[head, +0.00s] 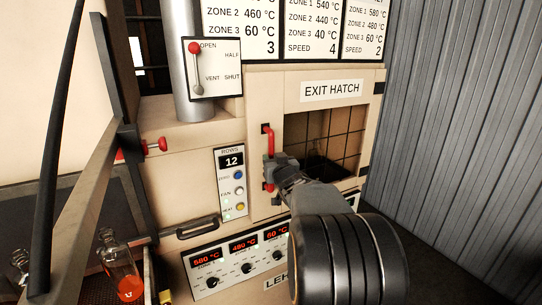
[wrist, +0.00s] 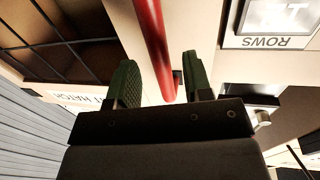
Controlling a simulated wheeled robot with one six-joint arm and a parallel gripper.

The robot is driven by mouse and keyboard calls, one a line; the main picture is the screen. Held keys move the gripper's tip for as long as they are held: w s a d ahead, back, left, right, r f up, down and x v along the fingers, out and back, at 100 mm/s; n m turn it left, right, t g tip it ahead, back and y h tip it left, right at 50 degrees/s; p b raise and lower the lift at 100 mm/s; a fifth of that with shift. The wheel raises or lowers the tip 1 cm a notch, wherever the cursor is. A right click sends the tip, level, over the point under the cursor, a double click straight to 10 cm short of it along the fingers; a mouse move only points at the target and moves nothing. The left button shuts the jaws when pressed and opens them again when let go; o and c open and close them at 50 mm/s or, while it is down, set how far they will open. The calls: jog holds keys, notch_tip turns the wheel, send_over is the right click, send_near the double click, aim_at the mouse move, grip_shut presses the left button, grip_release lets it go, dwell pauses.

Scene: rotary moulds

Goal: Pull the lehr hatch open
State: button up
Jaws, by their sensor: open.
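The exit hatch (head: 292,102) is a cream panel with a dark gridded window or opening; I cannot tell which. A red vertical bar handle (head: 267,140) is on its left side, and it also shows in the wrist view (wrist: 152,35). My gripper (head: 270,168) is at the lower half of the handle. In the wrist view my gripper (wrist: 162,82) is open, with a green-padded finger on each side of the red bar. The bar runs between the fingers, and a gap to the right finger shows. My gripper hides part of the handle in the head view.
A control panel marked ROWS (head: 232,183) is left of the hatch. A lever plate (head: 213,68) is at upper left. Temperature displays (head: 240,255) are below. A flask with orange liquid (head: 122,270) stands at lower left. A corrugated wall (head: 460,120) is at right.

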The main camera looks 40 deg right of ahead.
jog(key=shift+x, duration=1.5)
grip_shut()
